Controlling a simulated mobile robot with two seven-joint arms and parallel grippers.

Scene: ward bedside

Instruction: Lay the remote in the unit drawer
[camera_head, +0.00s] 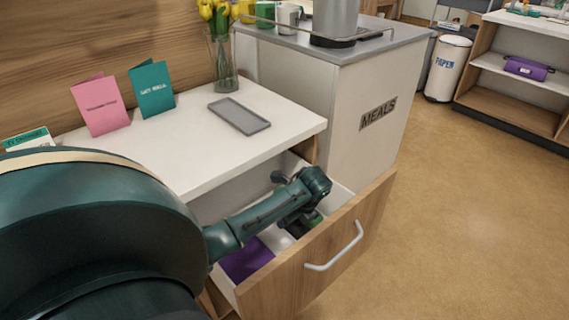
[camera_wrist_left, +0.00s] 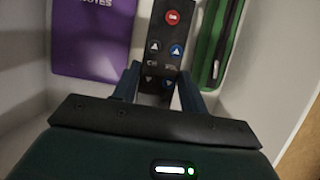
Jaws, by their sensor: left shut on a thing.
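The remote (camera_wrist_left: 164,48) is dark with a red button and CH and VOL arrows. In the left wrist view my left gripper (camera_wrist_left: 160,88) is shut on it, a finger on each side. The remote is inside or just over the open unit drawer (camera_head: 285,287), between a purple notebook and a green item; I cannot tell whether it touches the drawer floor. In the head view my left arm reaches down into the drawer and hides most of the gripper and remote. My right gripper is not in view.
The purple notebook (camera_wrist_left: 92,38) lies in the drawer, left of the remote, and a green case with a dark pen (camera_wrist_left: 222,45) lies right of it. Above the drawer, the white top holds a grey tray (camera_head: 239,116), two cards and a flower vase (camera_head: 224,70). The MEALS cabinet (camera_head: 350,140) stands behind.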

